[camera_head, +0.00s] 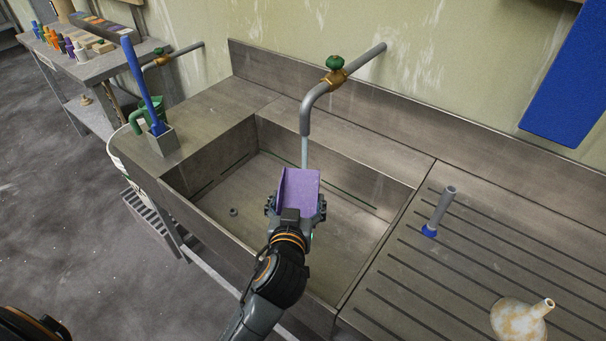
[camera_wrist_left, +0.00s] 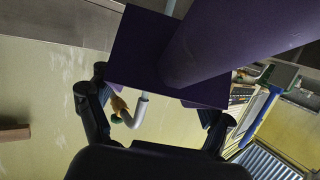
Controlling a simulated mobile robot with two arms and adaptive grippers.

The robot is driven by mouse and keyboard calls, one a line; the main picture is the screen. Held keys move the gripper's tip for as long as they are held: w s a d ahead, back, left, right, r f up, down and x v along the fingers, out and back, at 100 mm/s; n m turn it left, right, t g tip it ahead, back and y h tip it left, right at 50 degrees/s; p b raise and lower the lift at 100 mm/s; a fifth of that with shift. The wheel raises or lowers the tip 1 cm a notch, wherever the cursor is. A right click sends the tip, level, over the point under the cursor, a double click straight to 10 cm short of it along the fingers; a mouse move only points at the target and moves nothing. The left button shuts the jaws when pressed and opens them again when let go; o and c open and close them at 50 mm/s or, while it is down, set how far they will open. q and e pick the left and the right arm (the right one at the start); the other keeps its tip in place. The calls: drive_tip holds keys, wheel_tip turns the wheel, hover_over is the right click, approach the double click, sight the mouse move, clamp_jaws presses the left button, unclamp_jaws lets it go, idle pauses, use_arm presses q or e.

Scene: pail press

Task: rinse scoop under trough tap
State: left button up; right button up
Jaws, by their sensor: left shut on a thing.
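My left gripper (camera_head: 296,207) is shut on a purple scoop (camera_head: 300,188) and holds it above the basin of the metal trough (camera_head: 330,240). In the left wrist view the scoop (camera_wrist_left: 135,55) fills the upper middle, between the fingers. The trough tap (camera_head: 306,110) is a grey bent pipe with a brass valve and green knob. A thin pale stream of water (camera_head: 305,152) falls from its mouth towards the scoop's far edge. I cannot tell whether it lands in the scoop or behind it. My right gripper is not in view.
A holder (camera_head: 164,142) with a blue-handled brush (camera_head: 142,82) stands on the trough's left ledge, beside a green jug (camera_head: 152,109). A grey tube with a blue base (camera_head: 440,210) and a stained funnel (camera_head: 520,318) are on the ribbed drainboard (camera_head: 400,265) at right.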

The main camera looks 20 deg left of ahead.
use_arm(q)
drive_tip(key=s+r, duration=0.1)
drive_tip(key=s+r+p, duration=0.2)
drive_tip(key=shift+s+d, duration=0.2)
drive_tip(key=shift+d, duration=0.1)
drive_tip(key=shift+s+d+r+p, duration=0.15)
drive_tip(key=shift+s+r+p, duration=0.35)
drive_tip(key=shift+s, duration=0.25)
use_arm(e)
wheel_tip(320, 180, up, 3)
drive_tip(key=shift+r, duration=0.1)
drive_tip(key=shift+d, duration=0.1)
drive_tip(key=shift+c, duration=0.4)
